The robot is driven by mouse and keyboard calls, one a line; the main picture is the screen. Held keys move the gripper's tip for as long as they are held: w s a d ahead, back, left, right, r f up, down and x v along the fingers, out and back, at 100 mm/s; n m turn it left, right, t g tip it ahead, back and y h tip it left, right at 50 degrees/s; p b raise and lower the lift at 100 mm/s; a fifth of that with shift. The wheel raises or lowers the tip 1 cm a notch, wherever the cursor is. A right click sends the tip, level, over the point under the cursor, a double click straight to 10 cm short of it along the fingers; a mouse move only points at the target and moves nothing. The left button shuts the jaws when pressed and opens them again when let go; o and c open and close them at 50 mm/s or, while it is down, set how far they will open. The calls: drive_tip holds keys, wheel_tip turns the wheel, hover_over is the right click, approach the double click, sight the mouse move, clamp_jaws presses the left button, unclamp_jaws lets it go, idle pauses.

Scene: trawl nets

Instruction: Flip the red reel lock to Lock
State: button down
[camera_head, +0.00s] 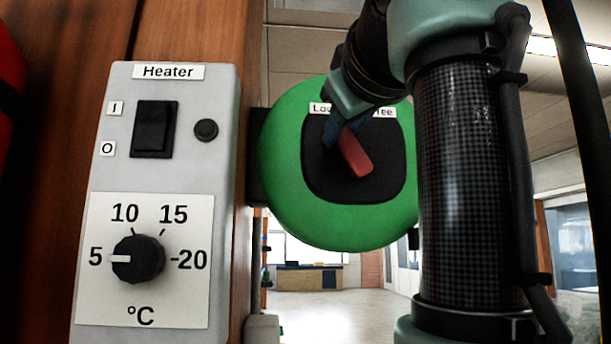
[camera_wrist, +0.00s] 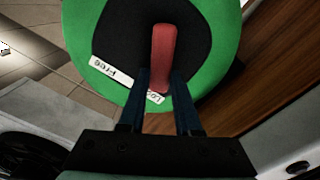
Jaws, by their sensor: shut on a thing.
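The red reel lock lever (camera_head: 355,157) is on a black plate (camera_head: 385,185) on the front of a round green reel (camera_head: 300,225). It is tilted, its upper end to the left. A white label above it reads "Lock" at left and "Free" at right, partly covered by my gripper (camera_head: 340,132). In the wrist view, the fingers of my gripper (camera_wrist: 161,78) are on either side of the lever (camera_wrist: 163,52), at its end nearest the "Lock" label (camera_wrist: 155,97). My gripper is shut on that end; the lever's other end is free.
A grey heater box (camera_head: 170,85) with a black switch (camera_head: 154,129) and a temperature knob (camera_head: 138,259) is on the wooden wall left of the reel. My arm fills the right side of the head view. Open floor (camera_head: 320,305) shows below the reel.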

drive_tip(key=c, duration=0.6)
unclamp_jaws()
drive_tip(key=s+b, duration=0.6)
drive_tip(key=s, duration=0.7)
drive_tip(key=shift+d, duration=0.2)
